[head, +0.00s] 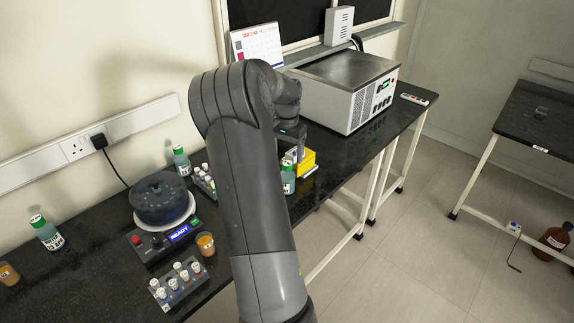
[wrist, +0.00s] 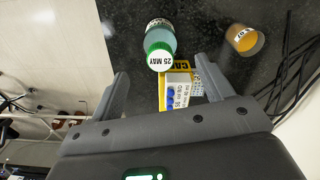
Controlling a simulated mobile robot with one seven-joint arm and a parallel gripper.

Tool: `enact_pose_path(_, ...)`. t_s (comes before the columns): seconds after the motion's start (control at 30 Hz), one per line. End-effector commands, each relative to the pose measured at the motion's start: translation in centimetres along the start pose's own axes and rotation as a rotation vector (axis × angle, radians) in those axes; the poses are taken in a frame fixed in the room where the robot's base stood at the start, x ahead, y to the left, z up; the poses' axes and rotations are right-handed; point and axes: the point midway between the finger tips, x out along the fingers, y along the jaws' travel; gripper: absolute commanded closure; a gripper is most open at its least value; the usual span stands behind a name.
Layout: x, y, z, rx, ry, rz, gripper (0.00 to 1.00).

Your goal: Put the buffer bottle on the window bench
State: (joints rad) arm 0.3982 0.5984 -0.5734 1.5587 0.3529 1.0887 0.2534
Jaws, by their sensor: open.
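A bottle of blue-green liquid with a green cap (head: 288,180) stands on the black bench (head: 85,265), beside a yellow box, partly behind my arm. In the wrist view a bottle (wrist: 160,45) has a white cap top reading "25 MAY". Similar green-capped bottles stand at the wall (head: 181,161) and at the far left (head: 47,234). I cannot tell by label which is the buffer bottle. My gripper (wrist: 166,85) is open and empty. Its fingers point toward the bottle, which lies between their lines, just beyond the tips. In the head view my arm mostly hides the gripper.
The yellow box (head: 307,159) also shows between my fingers with blue-capped vials. An amber cup (wrist: 244,39) stands right of the bottle. A large grey machine (head: 345,90), round dark device (head: 160,198) and vial racks (head: 178,284) crowd the bench. Another bench (head: 540,125) stands right, mostly bare.

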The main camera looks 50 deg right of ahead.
Motion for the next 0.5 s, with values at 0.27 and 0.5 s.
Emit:
enact_pose_path(0.27, -3.4, 0.0, 0.0, 0.0, 0.001, 0.0, 0.27)
enact_pose_path(0.5, -4.1, -0.2, 0.6, -0.013, 0.001, -0.008, 0.27)
